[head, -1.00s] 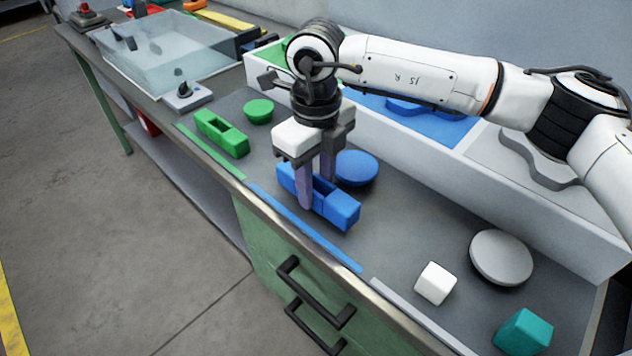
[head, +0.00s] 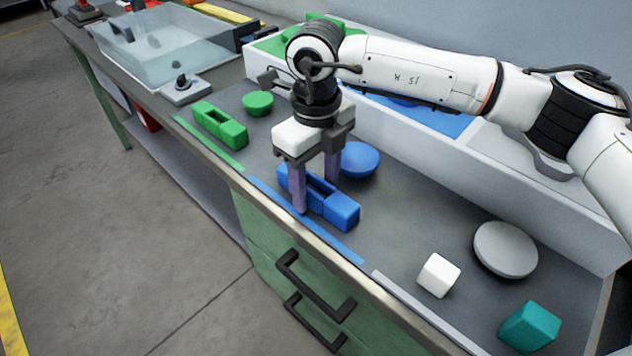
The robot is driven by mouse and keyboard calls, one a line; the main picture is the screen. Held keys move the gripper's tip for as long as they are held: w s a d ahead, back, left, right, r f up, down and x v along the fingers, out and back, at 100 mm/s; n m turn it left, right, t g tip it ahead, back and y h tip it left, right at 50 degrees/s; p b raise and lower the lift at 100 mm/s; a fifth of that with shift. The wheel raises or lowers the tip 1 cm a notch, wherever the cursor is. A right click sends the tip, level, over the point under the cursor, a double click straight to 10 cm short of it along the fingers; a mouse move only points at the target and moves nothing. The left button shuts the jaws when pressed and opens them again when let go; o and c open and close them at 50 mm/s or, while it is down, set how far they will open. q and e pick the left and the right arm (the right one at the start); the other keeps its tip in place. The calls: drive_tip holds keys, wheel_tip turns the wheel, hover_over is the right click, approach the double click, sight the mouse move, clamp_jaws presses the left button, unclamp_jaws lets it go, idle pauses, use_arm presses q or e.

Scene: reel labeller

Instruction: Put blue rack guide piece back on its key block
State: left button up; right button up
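The blue rack guide piece (head: 291,183) appears to be the long slotted blue part on the bench, partly hidden by my fingers. At its right end is a blue block (head: 342,211), apparently its key block. The two look in line and touching; I cannot tell how they fit together. My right gripper (head: 315,193) points down over the guide piece, fingers apart. One finger is on its near side, the other on its far side, with a visible gap between them. My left gripper is not in view.
A blue disc (head: 360,160) lies close behind the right gripper. A green slotted piece (head: 220,125) and green disc (head: 258,103) are to the left. A white cube (head: 438,275), grey disc (head: 505,249) and teal block (head: 529,327) are to the right. A long white-walled bin (head: 560,222) runs behind.

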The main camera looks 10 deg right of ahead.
idle(0.3)
wheel_tip(320, 180, up, 10)
drive_tip(key=shift+r+b, duration=0.2)
drive_tip(key=shift+b, duration=0.1)
idle(0.4)
